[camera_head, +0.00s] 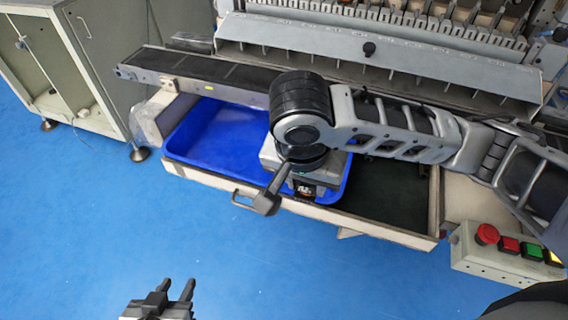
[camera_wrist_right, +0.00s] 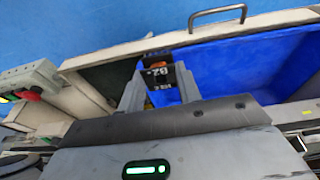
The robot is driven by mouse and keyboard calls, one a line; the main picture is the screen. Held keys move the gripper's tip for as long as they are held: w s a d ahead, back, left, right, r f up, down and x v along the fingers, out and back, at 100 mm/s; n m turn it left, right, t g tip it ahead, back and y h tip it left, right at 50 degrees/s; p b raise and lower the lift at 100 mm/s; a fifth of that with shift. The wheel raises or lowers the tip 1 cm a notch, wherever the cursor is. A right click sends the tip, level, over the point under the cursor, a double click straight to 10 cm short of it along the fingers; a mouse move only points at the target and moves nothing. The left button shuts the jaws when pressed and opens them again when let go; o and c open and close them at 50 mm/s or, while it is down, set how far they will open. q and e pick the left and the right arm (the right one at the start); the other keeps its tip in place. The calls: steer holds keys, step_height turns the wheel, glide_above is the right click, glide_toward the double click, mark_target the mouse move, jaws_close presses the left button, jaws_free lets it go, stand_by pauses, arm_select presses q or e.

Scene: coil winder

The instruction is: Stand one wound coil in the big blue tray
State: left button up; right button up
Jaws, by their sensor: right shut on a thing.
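The big blue tray (camera_head: 214,140) sits in the open drawer below the machine; it also shows in the right wrist view (camera_wrist_right: 232,66). My right gripper (camera_wrist_right: 158,88) points down over the tray's right part, close to its right end. It is shut on a wound coil (camera_wrist_right: 158,70), a dark piece with white lettering and a little copper colour showing. In the head view the coil (camera_head: 304,193) shows only partly below my wrist. I cannot tell whether it touches the tray floor. My left gripper (camera_head: 170,291) is open and empty above the blue floor at the bottom.
The drawer front with its handle (camera_head: 243,200) borders the tray. A dark green drawer area (camera_head: 393,192) lies right of the tray. A conveyor (camera_head: 200,73) runs behind it. A button box (camera_head: 505,250) stands at right. The tray's left part looks empty.

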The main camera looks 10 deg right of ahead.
steer(key=w+f, duration=0.2)
steer(key=w, duration=0.1)
steer(key=w+d+f+b, duration=0.1)
steer(key=w+f, duration=0.2)
steer(key=w, duration=0.1)
steer(key=w+f+b, duration=0.1)
steer(key=w+f, duration=0.2)
steer(key=w, duration=0.1)
steer(key=shift+d+f, duration=0.2)
steer(key=shift+a+x, duration=0.15)
steer(key=shift+x, duration=0.7)
steer(key=shift+a+x, duration=0.1)
steer(key=shift+x, duration=0.8)
steer(key=shift+s+f, duration=0.15)
steer(key=shift+f, duration=0.05)
steer(key=o, duration=1)
steer(key=shift+d, duration=0.1)
steer(key=shift+c, duration=0.2)
steer(key=shift+r, duration=0.15)
steer(key=v, duration=1.2)
steer(key=shift+p, duration=0.4)
